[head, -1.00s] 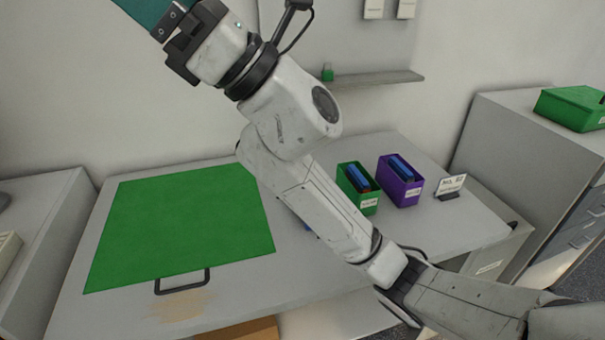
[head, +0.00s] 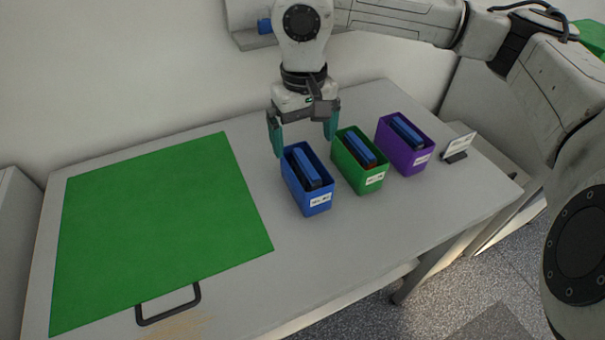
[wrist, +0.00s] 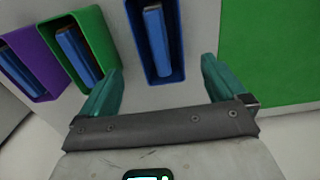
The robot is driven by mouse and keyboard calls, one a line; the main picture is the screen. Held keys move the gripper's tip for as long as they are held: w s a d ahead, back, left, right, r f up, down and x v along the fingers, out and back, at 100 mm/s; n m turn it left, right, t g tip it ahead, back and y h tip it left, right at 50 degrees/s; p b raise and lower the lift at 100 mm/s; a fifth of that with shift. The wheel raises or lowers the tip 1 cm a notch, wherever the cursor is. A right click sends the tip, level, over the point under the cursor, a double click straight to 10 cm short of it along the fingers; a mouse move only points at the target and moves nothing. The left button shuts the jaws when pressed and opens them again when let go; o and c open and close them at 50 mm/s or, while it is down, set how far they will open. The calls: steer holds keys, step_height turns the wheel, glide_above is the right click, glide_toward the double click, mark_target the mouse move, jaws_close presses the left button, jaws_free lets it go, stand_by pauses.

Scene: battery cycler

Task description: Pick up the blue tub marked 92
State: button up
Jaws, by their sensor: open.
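The blue tub (head: 318,206) stands on the table, left of the green tub, with a blue block-like item inside and a white label on its front. The label is too small to read surely. My gripper (head: 303,142) is open and empty, pointing down at the back end of the blue tub. In the wrist view the blue tub (wrist: 175,73) lies ahead of and between the two teal fingers of my gripper (wrist: 160,80), and its far end is cut off by the frame. I see no finger touching it.
A green tub (head: 350,176) and a purple tub (head: 405,163) stand close on the right, each with blue contents. A small sign (head: 458,147) stands further right. A green mat (head: 150,225) covers the left of the table, and a dark handle (head: 168,312) lies in front of it.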

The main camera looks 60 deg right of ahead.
mark_target(306, 163)
step_height(306, 163, down, 4)
steer(key=shift+r, duration=0.1)
steer(key=shift+s+a+f+p, duration=0.1)
steer(key=shift+f+p, duration=0.2)
steer(key=shift+f, duration=0.55)
steer(key=shift+s+a+f+p, duration=0.15)
steer(key=shift+f+p, duration=0.15)
steer(key=shift+f, duration=0.6)
steer(key=shift+s+a+f+p, duration=0.1)
steer(key=shift+f+p, duration=0.2)
steer(key=shift+f, duration=0.55)
steer(key=shift+r, duration=0.1)
steer(key=c, duration=1.3)
